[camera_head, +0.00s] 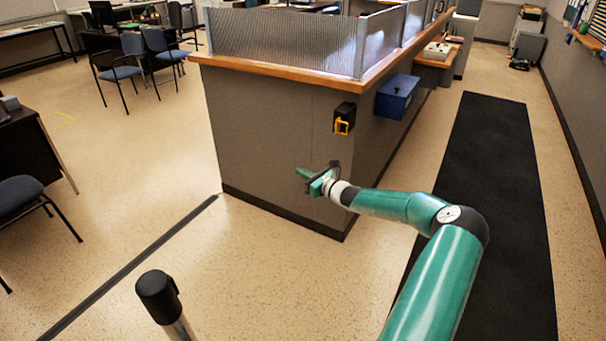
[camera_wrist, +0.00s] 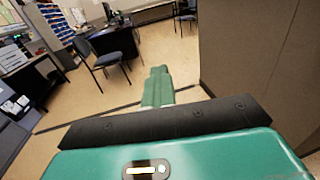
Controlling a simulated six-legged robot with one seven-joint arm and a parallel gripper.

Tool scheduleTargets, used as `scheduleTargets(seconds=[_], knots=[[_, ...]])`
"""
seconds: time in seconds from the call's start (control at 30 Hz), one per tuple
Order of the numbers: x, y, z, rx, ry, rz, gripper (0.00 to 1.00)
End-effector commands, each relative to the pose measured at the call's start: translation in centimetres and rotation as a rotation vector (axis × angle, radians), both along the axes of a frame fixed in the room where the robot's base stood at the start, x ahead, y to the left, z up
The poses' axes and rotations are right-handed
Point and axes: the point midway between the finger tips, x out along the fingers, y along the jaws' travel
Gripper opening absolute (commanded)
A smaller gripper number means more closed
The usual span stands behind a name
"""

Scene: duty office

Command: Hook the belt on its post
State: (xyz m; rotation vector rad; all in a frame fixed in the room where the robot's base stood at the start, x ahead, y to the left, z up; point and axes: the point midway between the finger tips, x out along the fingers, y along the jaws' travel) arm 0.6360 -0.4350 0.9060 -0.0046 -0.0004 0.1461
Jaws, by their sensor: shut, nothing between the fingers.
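A black belt housing (camera_head: 346,112) is fixed to the end face of the grey counter. A yellow belt end (camera_head: 341,126) shows at its front; no belt is drawn out across the gap. A post (camera_head: 158,297) with a black head and metal shaft stands in the near left foreground. My gripper (camera_head: 302,173) is in front of the counter end, below and left of the belt housing and apart from it. In the wrist view its green fingers (camera_wrist: 158,86) are together and hold nothing. The belt and post are not visible in the wrist view.
The grey counter (camera_head: 270,140) with a wooden ledge stands behind my gripper. A blue box (camera_head: 397,97) hangs on its right side. A black mat (camera_head: 485,220) runs along the right aisle. A dark floor strip (camera_head: 130,265) crosses the open floor between post and counter. Chairs stand left.

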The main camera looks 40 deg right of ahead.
Motion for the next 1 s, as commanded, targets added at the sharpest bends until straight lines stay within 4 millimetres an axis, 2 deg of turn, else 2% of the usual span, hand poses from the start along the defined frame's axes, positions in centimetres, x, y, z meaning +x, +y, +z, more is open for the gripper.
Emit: scheduleTargets(seconds=[0.03,0.13,0.17,0.43,0.57,0.67,1.0], knots=[[0.0,0.0,0.0,0.0,0.0,0.0,0.04],[0.0,0.0,0.0,0.0,0.0,0.0,0.23],[0.0,0.0,0.0,0.0,0.0,0.0,0.25],[-0.1,0.0,0.0,0.0,0.0,0.0,0.25],[-0.9,-0.2,0.0,-0.001,0.001,-0.001,0.25],[-2.4,-0.5,0.0,0.0,0.001,-0.003,0.25],[-9.7,-1.5,0.0,-0.002,0.002,-0.002,0.25]])
